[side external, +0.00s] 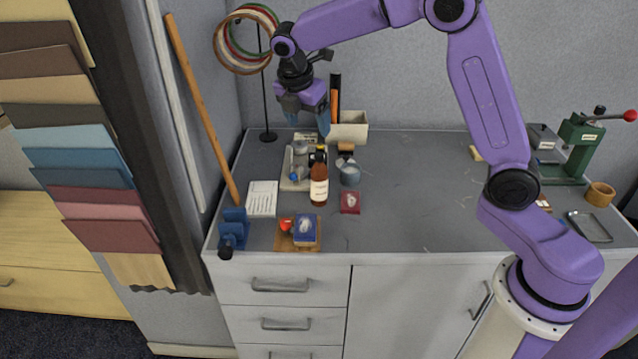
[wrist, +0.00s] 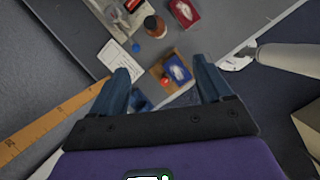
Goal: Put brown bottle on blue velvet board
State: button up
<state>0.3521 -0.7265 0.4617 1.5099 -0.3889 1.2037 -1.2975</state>
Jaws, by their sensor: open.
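The brown bottle (side external: 319,181) stands upright near the left end of the table, with a pale label and dark cap. It shows at the top of the wrist view (wrist: 155,25). The blue velvet board (side external: 306,228) lies near the front edge on a brown wooden board and carries a pale shape; it also shows in the wrist view (wrist: 178,69). My gripper (side external: 308,117) is open and empty, raised above and behind the bottle. In the wrist view its two blue fingers (wrist: 161,76) are spread apart, with nothing between them.
A red board (side external: 350,203) lies right of the bottle. A tray (side external: 289,182) with small items, a grey-blue cup (side external: 350,174) and a white card (side external: 262,199) are close by. A blue clamp (side external: 233,231) stands at the front left corner. The table's middle is clear.

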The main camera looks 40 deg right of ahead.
aim_at(318, 154)
jog(key=shift+n, duration=0.3)
jog(key=x, duration=0.4)
jog(key=w+d+x, duration=0.1)
jog(key=x, duration=0.3)
jog(key=w+r+x, duration=0.1)
jog(key=x, duration=0.4)
jog(key=shift+d+f, duration=0.1)
jog(key=shift+d, duration=0.35)
jog(key=shift+x, duration=2.7)
jog(key=shift+a, duration=0.15)
grip_shut()
